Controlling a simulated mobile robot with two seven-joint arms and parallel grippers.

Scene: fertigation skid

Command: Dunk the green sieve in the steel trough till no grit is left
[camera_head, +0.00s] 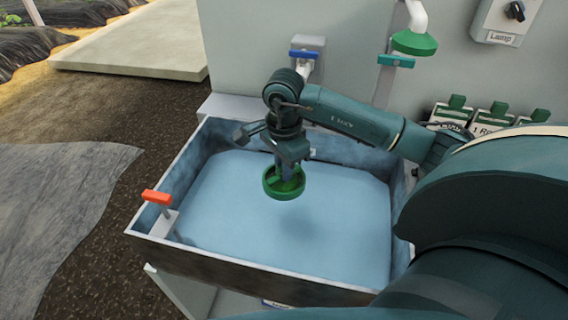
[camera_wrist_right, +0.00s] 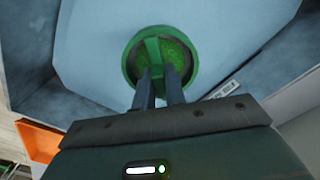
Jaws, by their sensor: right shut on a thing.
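The green sieve (camera_head: 270,185) is a small round ring with a crossbar, held over the steel trough (camera_head: 403,190). The trough holds pale blue water (camera_head: 340,215). My right gripper (camera_head: 287,172) is shut on the sieve's crossbar and points down. A soft shadow lies on the water below the sieve, which looks just above the surface. In the right wrist view, the sieve (camera_wrist_right: 132,62) sits beyond the fingertips (camera_wrist_right: 160,72). Its mesh looks speckled green; I cannot tell whether the specks are grit. My left gripper is out of view.
An orange-red lever (camera_head: 157,197) stands at the trough's left front corner. A blue-handled tap (camera_head: 304,54) and a green spout (camera_head: 414,43) are on the back wall. Water left and right of the sieve is clear.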

